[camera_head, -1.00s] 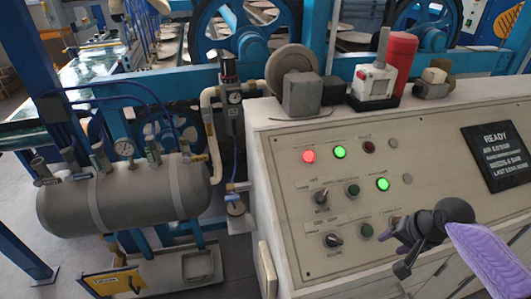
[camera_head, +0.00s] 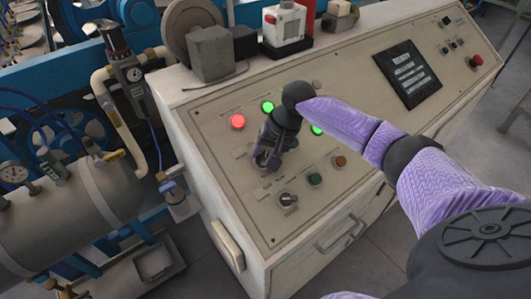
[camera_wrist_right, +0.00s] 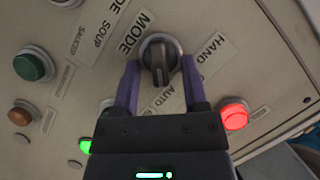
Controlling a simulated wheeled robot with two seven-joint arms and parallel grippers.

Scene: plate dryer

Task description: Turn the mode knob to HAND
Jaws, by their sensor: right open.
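The mode knob (camera_wrist_right: 160,58) is a dark round knob with a raised grip bar on the grey panel. Its bar runs nearly up and down in the right wrist view, beside MODE, HAND and AUTO labels. I cannot tell which label it points at. My right gripper (camera_head: 264,160) is over the panel, open, with its two purple fingers on either side of the knob. I cannot tell whether they touch it. In the head view the gripper and forearm hide this knob. My left gripper is out of view.
A lit red lamp (camera_head: 237,121) and lit green lamps (camera_head: 268,106) are close by. A second knob (camera_head: 287,200) sits lower, beside a green button (camera_head: 316,180) and an orange button (camera_head: 340,161). A black display (camera_head: 407,74) is farther right.

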